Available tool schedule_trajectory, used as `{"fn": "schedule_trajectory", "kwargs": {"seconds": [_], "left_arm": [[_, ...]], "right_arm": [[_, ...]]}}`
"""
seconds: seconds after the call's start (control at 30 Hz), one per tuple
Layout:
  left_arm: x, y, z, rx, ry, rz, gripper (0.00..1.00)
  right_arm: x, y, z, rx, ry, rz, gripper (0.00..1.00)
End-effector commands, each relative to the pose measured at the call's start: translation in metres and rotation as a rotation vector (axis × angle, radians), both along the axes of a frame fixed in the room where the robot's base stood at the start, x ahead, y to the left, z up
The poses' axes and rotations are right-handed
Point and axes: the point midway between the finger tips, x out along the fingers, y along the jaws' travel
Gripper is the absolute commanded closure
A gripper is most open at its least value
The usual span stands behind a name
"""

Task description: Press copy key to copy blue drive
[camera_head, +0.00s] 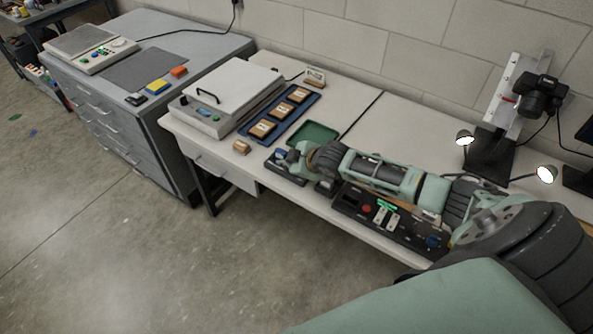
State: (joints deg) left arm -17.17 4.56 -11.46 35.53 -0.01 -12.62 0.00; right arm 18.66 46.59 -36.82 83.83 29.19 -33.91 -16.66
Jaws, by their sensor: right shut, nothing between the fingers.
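My right arm reaches in from the lower right and lies low across the bench. Its gripper (292,162) is shut and empty, at the left end of the arm, over a small dark device (286,173) at the bench's front. A small blue item (281,154), perhaps the blue drive, shows beside the gripper; I cannot tell whether they touch. A black panel (405,226) under my forearm carries a red button (366,209), a lit green strip (386,205), pale keys and a blue part (432,241). I cannot tell which is the copy key. My left gripper is not in view.
A flatbed scanner (228,87), a blue tray (254,139) with small framed pieces, and a green tray (312,124) stand on the bench (352,108). A camera stand (487,152) with lamps stands at right. A grey drawer cabinet (118,119) is at left.

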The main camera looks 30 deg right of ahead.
Motion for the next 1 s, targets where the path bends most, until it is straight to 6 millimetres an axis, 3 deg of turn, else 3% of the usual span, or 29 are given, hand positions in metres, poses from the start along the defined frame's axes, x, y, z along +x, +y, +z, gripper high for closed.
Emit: {"fn": "schedule_trajectory", "kwargs": {"seconds": [1.0], "left_arm": [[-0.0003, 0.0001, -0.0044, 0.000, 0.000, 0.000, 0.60]], "right_arm": [[-0.0004, 0.0000, -0.0095, 0.000, 0.001, 0.000, 1.00]]}}
